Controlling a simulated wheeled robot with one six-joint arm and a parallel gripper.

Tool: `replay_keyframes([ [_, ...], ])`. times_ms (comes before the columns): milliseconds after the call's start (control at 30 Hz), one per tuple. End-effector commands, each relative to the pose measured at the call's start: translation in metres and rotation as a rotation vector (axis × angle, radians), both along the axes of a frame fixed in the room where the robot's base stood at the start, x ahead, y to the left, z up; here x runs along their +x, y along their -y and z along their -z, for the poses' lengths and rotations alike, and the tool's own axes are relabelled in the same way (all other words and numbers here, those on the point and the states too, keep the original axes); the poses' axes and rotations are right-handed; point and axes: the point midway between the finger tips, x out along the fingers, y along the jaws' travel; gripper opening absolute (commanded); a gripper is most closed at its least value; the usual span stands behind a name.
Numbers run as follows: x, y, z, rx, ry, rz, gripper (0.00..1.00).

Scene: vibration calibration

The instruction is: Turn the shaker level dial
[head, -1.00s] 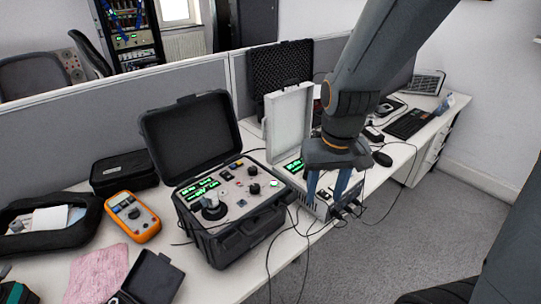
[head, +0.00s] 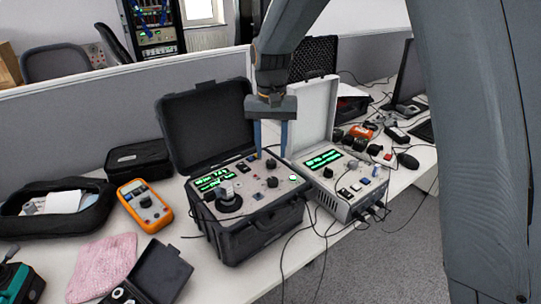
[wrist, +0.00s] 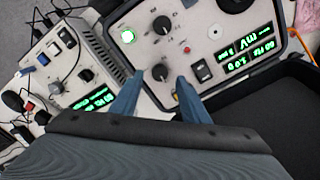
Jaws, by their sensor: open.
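The black case (head: 262,228) stands open on the table, with a light grey panel holding two green displays and several controls. Two black knobs sit on its right side: a nearer one (head: 272,182) and a farther one (head: 271,164). I cannot read which is the level dial. A larger round black mount with a silver top (head: 227,192) is at the panel's left. My gripper (head: 270,155) is open and points down over the panel's far right part. In the wrist view, the farther knob (wrist: 160,72) shows between and just beyond the blue fingertips; contact cannot be told.
A grey instrument box (head: 345,200) with a raised lid stands close on the right, with cables at its front. The case lid (head: 206,125) stands up behind the panel. An orange multimeter (head: 146,203) and pink cloth (head: 104,265) lie left.

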Motion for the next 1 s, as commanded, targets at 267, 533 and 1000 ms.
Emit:
replay_keyframes([
  [267, -0.001, 0.000, 0.028, 0.000, 0.000, -0.001, 0.42],
  [533, 0.000, 0.000, 0.031, 0.000, 0.001, 0.000, 0.42],
  [1000, 0.000, 0.001, 0.031, 0.000, 0.001, -0.009, 0.01],
])
